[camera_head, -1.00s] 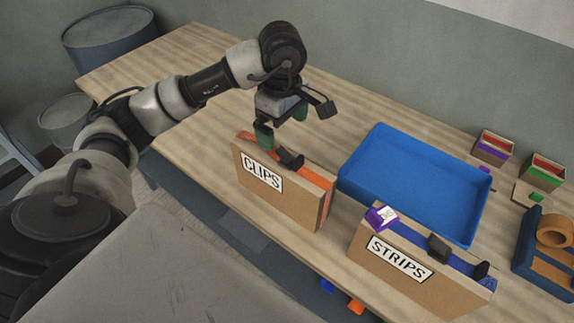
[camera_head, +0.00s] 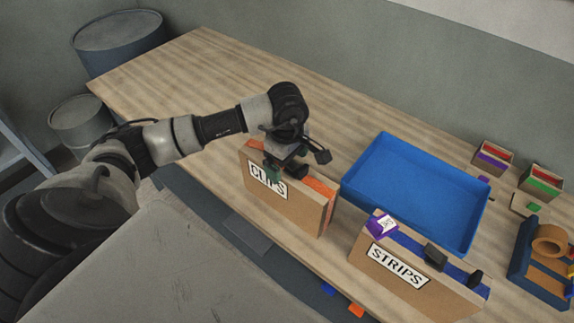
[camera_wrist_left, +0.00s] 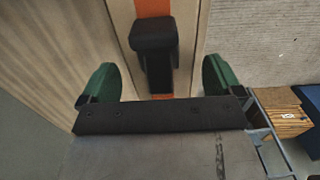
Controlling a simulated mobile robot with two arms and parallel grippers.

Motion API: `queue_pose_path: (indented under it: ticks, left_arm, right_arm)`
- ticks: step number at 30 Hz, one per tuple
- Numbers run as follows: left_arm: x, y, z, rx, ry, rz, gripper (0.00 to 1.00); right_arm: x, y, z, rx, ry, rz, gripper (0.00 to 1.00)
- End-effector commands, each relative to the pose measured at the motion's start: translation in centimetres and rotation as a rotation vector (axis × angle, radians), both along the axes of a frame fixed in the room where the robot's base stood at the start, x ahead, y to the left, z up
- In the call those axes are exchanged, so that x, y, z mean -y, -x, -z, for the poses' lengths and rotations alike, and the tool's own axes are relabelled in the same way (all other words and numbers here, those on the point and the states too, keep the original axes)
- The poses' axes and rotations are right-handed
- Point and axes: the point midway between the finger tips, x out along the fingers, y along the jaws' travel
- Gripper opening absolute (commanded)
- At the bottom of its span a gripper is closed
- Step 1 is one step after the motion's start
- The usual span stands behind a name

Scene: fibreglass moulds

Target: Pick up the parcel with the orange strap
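The parcel with the orange strap (camera_head: 318,187) is an upright brown box labelled CLIPS, standing near the table's front edge. My left gripper (camera_head: 284,170) is just over its top, one green finger in front of the label. In the left wrist view, the gripper (camera_wrist_left: 160,78) is open. Its two green fingers stand on either side of the orange strap (camera_wrist_left: 153,8) and its black handle (camera_wrist_left: 154,45), with gaps on both sides. The far finger is hidden in the head view. My right gripper is not in view.
A second parcel (camera_head: 375,268), labelled STRIPS with a blue strap, stands to the right. A blue tray (camera_head: 415,185) lies behind them. Small boxes (camera_head: 492,160) and a tape holder (camera_head: 530,262) are at the right. The table (camera_head: 180,85) is clear at the back left.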

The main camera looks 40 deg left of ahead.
Motion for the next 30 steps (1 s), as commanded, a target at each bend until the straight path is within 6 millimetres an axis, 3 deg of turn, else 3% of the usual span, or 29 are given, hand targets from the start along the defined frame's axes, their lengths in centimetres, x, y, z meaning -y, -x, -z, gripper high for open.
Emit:
queue_pose_path:
  ticks: [2, 16, 25, 30]
  left_arm:
    - [0.0, 0.0, 0.0, 0.000, 0.000, 0.000, 0.82]
    - [0.0, 0.0, -0.1, 0.001, 0.000, -0.001, 0.11]
    - [0.0, -0.1, -0.6, 0.005, 0.000, -0.001, 0.11]
    - [0.0, -0.2, -3.1, 0.009, 0.001, 0.001, 0.11]
  right_arm:
    - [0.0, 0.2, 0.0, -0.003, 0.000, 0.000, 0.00]
    - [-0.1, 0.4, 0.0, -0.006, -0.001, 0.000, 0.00]
    - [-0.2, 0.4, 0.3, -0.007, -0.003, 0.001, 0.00]
    - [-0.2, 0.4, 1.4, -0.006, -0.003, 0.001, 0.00]
